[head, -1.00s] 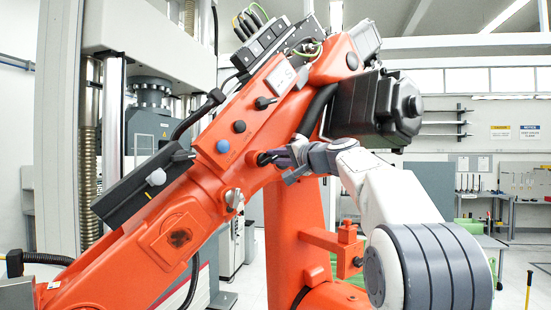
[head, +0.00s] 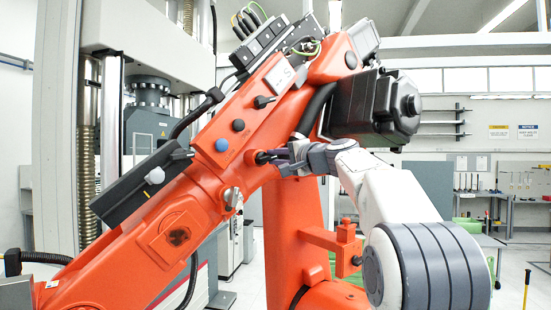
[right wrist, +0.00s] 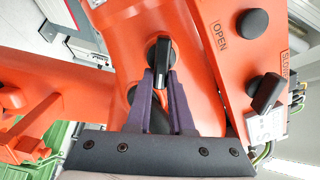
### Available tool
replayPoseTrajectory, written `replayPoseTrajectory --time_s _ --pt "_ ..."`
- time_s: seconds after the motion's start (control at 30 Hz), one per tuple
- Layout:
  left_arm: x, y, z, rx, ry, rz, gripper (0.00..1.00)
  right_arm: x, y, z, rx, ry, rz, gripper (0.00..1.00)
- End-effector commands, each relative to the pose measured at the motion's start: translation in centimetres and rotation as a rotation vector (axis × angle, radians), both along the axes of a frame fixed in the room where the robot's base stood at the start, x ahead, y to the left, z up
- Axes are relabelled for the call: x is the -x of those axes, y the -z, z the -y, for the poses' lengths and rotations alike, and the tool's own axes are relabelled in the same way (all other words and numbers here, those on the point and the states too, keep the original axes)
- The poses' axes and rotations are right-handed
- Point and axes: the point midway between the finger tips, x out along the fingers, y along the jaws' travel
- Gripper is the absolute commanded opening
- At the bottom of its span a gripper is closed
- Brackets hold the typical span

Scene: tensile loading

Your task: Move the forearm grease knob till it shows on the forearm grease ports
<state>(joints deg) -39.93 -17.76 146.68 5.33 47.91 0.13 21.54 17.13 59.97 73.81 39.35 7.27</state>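A black lever knob (right wrist: 162,52) with a round base is set in the orange forearm (right wrist: 120,35), in the upper middle of the right wrist view. In the head view its dark end (head: 262,157) shows low on the forearm's side (head: 245,165). My right gripper (right wrist: 161,75) has its purple fingers on both sides of the lever, seemingly touching it. In the head view my right gripper (head: 277,157) reaches the knob from the right. No grease ports label is readable beside this knob. My left gripper is not in view.
Other forearm controls are a black lever (head: 264,101), a black round knob (head: 239,126) and a blue button (head: 222,145). A silver knob (head: 233,197) is lower down. A black motor (head: 375,108) stands above my right arm.

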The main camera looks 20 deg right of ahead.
Motion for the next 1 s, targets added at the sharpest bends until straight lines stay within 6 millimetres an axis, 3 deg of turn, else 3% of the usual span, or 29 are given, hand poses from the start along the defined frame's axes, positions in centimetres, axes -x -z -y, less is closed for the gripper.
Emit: replayPoseTrajectory --time_s 0.03,0.07,0.1,0.47,0.8,1.0 --pt "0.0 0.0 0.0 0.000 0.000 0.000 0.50 0.0 0.1 0.1 0.001 0.002 -0.001 0.35" --pt "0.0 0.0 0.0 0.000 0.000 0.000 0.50 0.0 0.1 0.1 0.001 0.002 -0.001 0.47" --pt "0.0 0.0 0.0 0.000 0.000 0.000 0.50 0.0 0.1 0.1 0.001 0.002 -0.001 0.50" --pt "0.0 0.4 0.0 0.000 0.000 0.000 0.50 0.4 0.2 0.2 0.002 0.002 0.001 0.50" --pt "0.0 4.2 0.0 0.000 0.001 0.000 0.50 6.3 0.5 2.0 0.003 0.006 0.002 0.50" --pt "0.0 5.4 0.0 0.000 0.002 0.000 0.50 9.1 0.3 2.8 0.002 0.005 0.001 0.50"
